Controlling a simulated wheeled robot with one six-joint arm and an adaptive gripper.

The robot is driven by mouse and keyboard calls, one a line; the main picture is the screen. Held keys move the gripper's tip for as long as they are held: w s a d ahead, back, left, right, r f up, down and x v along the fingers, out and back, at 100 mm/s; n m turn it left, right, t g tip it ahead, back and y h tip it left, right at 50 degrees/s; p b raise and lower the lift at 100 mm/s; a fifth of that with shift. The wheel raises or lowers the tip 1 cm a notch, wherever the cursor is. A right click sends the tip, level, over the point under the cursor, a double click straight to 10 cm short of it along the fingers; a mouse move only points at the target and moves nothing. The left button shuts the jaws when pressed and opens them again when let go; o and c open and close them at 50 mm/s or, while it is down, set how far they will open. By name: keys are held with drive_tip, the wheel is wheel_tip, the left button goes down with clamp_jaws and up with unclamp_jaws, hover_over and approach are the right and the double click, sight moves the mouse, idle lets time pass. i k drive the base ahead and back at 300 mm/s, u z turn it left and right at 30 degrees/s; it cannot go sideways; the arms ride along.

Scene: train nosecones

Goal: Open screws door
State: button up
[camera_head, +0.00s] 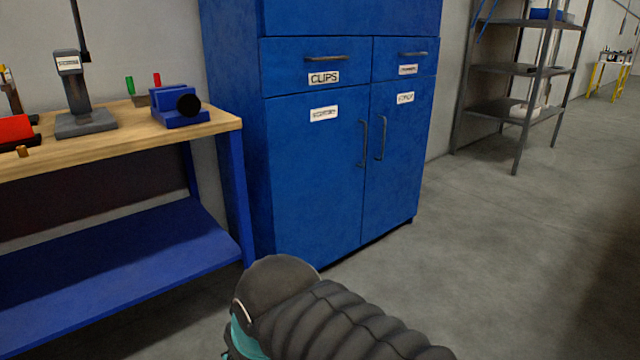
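A blue cabinet (290,190) stands in the middle of the head view. Its lower left door (310,170) carries a small white label (324,113) whose text is too blurred to read surely. The lower right door (395,165) has another blurred label (405,98). Both lower doors are closed, with vertical handles side by side: the left handle (364,143) and the right handle (381,138). My dark, ribbed arm shows at the bottom centre, in front of and apart from the cabinet. My gripper is not in view.
Above the doors are a closed drawer labelled CLIPS (315,66) and a smaller closed drawer (405,59). A workbench (225,122) with a blue vise (178,108) stands close on the left. A grey shelf rack (520,70) stands right. The floor (500,260) at right is clear.

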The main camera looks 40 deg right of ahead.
sight(315, 141)
drive_tip(key=u, duration=0.05)
drive_tip(key=k, duration=1.1)
drive_tip(key=z, duration=1.15)
drive_tip(key=i, duration=1.7)
drive_tip(key=u, duration=0.45)
